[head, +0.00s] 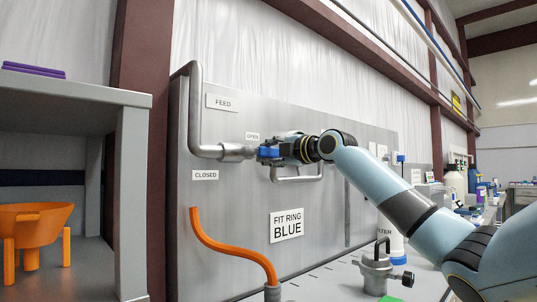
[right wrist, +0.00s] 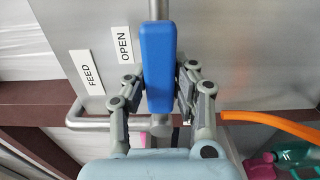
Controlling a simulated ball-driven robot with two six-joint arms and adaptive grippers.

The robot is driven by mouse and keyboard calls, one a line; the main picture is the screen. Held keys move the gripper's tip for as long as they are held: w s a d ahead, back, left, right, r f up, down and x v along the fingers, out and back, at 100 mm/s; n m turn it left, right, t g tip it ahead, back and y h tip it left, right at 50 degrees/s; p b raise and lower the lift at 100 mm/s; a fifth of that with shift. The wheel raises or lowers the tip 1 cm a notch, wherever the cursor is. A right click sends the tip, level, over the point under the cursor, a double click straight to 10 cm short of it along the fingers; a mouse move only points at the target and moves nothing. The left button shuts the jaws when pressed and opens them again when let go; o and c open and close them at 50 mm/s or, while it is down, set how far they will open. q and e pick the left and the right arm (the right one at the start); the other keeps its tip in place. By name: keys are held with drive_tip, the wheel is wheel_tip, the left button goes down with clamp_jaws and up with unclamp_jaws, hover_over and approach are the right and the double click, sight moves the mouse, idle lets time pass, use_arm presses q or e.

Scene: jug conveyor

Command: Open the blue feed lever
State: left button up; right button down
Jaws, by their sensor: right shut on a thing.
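The blue feed lever (head: 268,152) is on the grey feed pipe (head: 236,151), which is fixed to the grey wall panel. My right gripper (head: 275,150) is at the lever, its arm coming in from the right. In the right wrist view the lever (right wrist: 158,65) is a long blue bar between the two fingers of my right gripper (right wrist: 160,85), which is shut on it. In the head view the gripper hides part of the lever and valve. The OPEN label (head: 252,136) is just above the lever; the CLOSED label (head: 205,175) is lower left. My left gripper is out of view.
A FEED label (head: 222,102) is above the pipe. An orange hose (head: 232,247) hangs below. A grey shelf (head: 132,200) with an orange bowl (head: 36,225) is at left.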

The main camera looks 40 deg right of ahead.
sight(272, 152)
drive_tip(key=c, duration=1)
unclamp_jaws()
drive_tip(key=shift+c, duration=0.2)
drive_tip(key=s, duration=0.6)
drive_tip(key=shift+s+d, duration=0.3)
drive_tip(key=shift+d, duration=0.1)
drive_tip(key=shift+s+a, duration=0.15)
drive_tip(key=shift+s, duration=0.3)
